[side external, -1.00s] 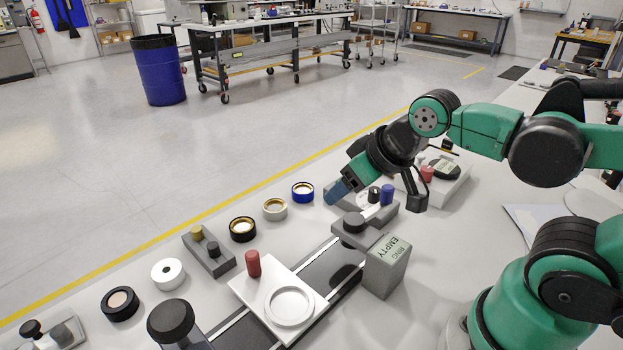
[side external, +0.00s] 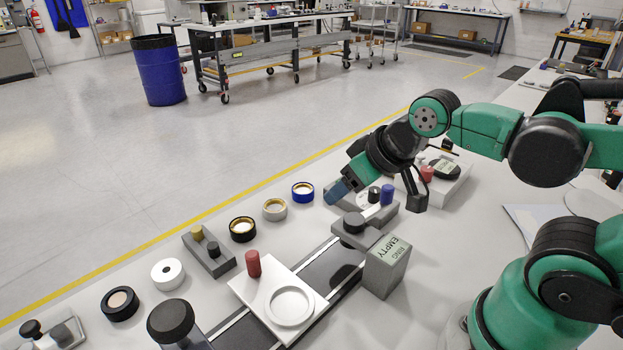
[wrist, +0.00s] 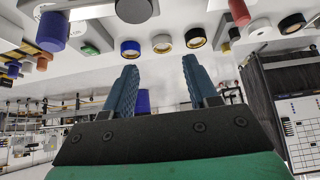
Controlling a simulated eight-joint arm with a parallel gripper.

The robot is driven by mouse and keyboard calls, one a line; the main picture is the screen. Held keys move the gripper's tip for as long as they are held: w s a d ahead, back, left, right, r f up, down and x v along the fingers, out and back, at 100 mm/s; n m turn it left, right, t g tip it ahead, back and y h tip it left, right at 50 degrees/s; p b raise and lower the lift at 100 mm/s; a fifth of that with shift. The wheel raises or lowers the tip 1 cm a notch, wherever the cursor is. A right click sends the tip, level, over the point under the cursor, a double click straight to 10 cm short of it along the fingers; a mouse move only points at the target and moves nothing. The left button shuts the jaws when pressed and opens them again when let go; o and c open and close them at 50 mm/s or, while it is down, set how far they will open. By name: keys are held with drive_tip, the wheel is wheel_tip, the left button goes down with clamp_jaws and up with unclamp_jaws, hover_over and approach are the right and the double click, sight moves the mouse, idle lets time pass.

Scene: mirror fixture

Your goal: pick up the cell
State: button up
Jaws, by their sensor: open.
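Several round ring-shaped pieces stand in a row on the bench; I cannot tell which is the cell. They are a blue one with a gold inside (side external: 303,192), a cream one (side external: 275,209), a black one with a gold inside (side external: 243,229), a white one (side external: 168,274) and a black one with a pale centre (side external: 119,303). My gripper (side external: 338,191) is just right of the blue ring, apart from it. In the wrist view my gripper (wrist: 160,65) has its fingers spread with nothing between them; the blue ring (wrist: 131,48) and cream ring (wrist: 162,44) lie beyond the tips.
A white plate (side external: 243,290) with a red knob and round recess sits on a dark rail (side external: 318,267). A grey block labelled "EMPTY RING" (side external: 387,267) stands beside it. A grey block with two knobs (side external: 209,256) and a grey holder with a blue peg (side external: 387,195) are obstacles.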

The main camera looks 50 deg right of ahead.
drive_tip(key=o, duration=0.7)
drive_tip(key=w+a+f+n+g+y, duration=0.1)
drive_tip(key=w+a+n+g+y, duration=0.2)
drive_tip(key=w, duration=0.6)
drive_tip(key=n+y, duration=0.1)
drive_tip(key=n, duration=0.5)
approach(243, 225)
drive_tip(key=x, duration=0.2)
drive_tip(key=shift+w+a+f, duration=0.1)
drive_tip(key=shift+w+f, duration=0.05)
drive_tip(key=shift+f, duration=0.2)
drive_tip(key=shift+w+a+f, duration=0.2)
drive_tip(key=shift+w+f, duration=0.05)
drive_tip(key=shift+f, duration=0.3)
drive_tip(key=shift+x, duration=2.6)
